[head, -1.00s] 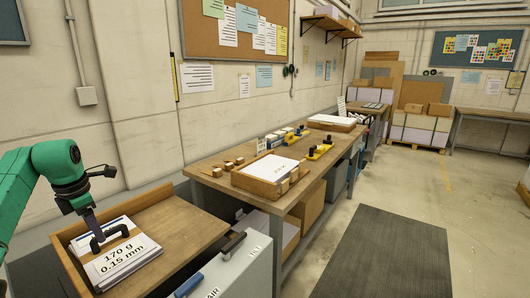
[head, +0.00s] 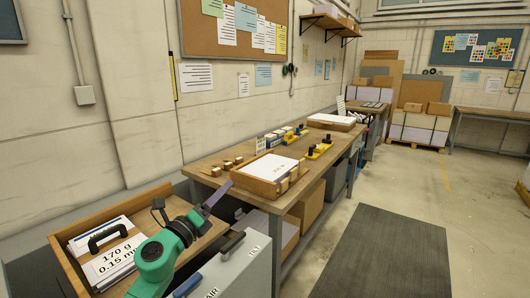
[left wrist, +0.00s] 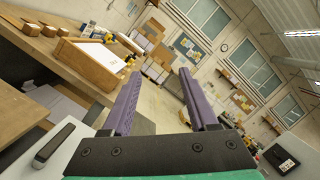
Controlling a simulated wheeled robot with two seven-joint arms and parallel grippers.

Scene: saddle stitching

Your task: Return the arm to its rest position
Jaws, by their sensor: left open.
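My left arm (head: 155,262) is green and reaches in from the bottom of the head view. My left gripper (head: 217,194) points up and to the right, just in front of the wooden box with white sheets. In the left wrist view, the two purple fingers (left wrist: 159,72) stand apart with nothing between them. My right gripper is in neither view. A paper stack (head: 113,262) labelled "170 g 0.15 mm", with a dark handle (head: 107,235) on it, lies in the wooden tray at the left. The arm partly hides the label.
A wooden box of white sheets (head: 272,168) stands on the workbench, and it also shows in the left wrist view (left wrist: 90,60). Small wooden blocks (head: 222,166) lie nearby. A grey cabinet (head: 240,270) stands below the arm. The floor with the dark mat (head: 385,250) is clear.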

